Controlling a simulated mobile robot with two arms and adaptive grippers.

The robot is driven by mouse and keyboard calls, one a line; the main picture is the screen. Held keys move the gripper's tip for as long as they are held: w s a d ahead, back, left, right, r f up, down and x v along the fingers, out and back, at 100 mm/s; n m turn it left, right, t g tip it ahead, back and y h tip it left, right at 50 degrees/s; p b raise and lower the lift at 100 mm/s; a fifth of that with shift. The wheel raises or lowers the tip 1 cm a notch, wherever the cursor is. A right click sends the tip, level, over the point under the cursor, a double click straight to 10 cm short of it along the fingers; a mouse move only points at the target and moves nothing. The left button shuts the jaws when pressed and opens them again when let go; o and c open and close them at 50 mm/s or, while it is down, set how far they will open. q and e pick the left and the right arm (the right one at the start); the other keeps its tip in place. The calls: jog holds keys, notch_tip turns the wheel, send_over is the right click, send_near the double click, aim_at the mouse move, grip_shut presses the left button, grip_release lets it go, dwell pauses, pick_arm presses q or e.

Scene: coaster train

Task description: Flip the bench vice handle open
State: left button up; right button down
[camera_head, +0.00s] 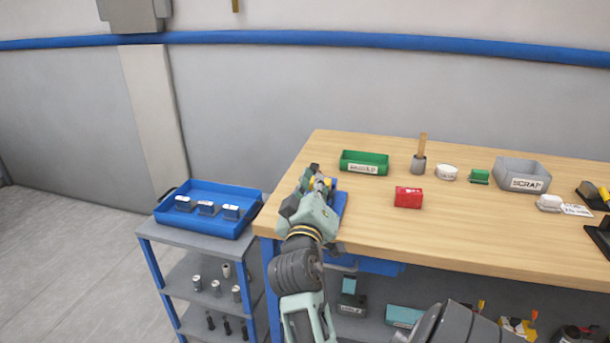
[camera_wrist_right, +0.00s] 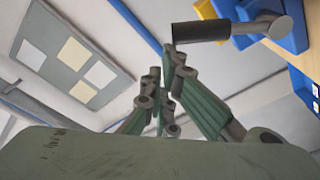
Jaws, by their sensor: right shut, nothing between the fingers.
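The bench vice (camera_head: 340,205) is blue and sits at the left front corner of the wooden table, mostly hidden behind my right gripper (camera_head: 316,178) in the head view. My right gripper (camera_wrist_right: 170,62) is shut and empty. Its fingertips are close to the free end of the bar; I cannot tell whether they touch. My left gripper is not in view.
A shelf cart with a blue tray (camera_head: 232,192) stands left of the table. On the table are a green bin (camera_head: 364,163), a red box (camera_head: 408,197), a brush holder (camera_head: 419,163) and a grey scrap bin (camera_head: 522,175). The front middle of the tabletop is clear.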

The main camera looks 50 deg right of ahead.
jog(key=shift+s+d+f, duration=0.25)
jog(key=shift+s+d, duration=0.1)
jog(key=shift+s, duration=0.25)
dwell(0.3)
